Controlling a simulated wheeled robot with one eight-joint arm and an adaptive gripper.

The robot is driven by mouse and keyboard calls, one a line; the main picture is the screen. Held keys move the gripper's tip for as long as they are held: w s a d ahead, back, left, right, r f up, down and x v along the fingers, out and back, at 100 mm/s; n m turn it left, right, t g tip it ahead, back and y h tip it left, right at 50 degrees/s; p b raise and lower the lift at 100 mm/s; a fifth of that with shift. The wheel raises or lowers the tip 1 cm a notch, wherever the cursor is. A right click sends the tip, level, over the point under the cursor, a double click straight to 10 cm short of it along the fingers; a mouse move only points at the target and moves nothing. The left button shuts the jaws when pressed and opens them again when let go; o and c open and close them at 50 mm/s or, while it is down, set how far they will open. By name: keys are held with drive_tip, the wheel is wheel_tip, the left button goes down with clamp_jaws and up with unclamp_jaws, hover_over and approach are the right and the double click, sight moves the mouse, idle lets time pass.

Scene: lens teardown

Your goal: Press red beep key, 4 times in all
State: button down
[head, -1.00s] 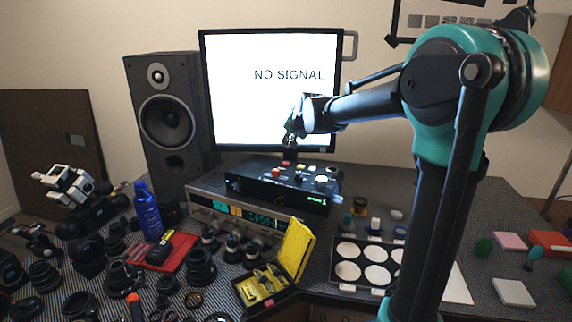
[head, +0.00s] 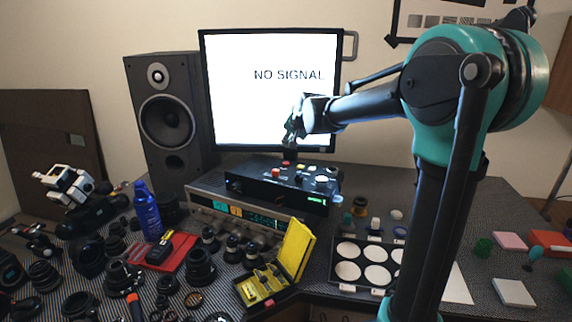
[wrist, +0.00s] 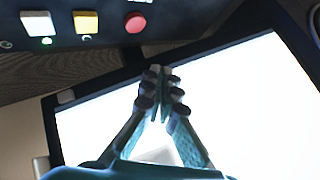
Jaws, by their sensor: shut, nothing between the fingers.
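The red beep key (wrist: 135,22) shows in the wrist view as a round red button, in a row with a yellow square key (wrist: 86,22) and a white square key (wrist: 38,22). In the head view a small red key (head: 276,171) sits on top of the black box (head: 262,190), which has a lit green display (head: 317,198). My gripper (wrist: 158,70) is shut and empty, pointing down over the back of the box. It also shows in the head view (head: 290,158). In the wrist view its fingertips are apart from the red key; their height above the box is unclear.
A monitor (head: 235,90) reading NO SIGNAL stands close behind my gripper. A speaker (head: 168,120) stands at the left. A silver unit (head: 205,203) lies below the black box. A yellow case (head: 295,250), a palette of white discs (head: 345,268) and several lenses crowd the front.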

sight(287, 164)
idle(0.8)
wheel_tip(287, 164, up, 4)
drive_tip(key=shift+f, duration=0.1)
idle(0.3)
drive_tip(key=shift+f, duration=4.4)
drive_tip(key=shift+f, duration=0.2)
drive_tip(key=shift+f, duration=0.2)
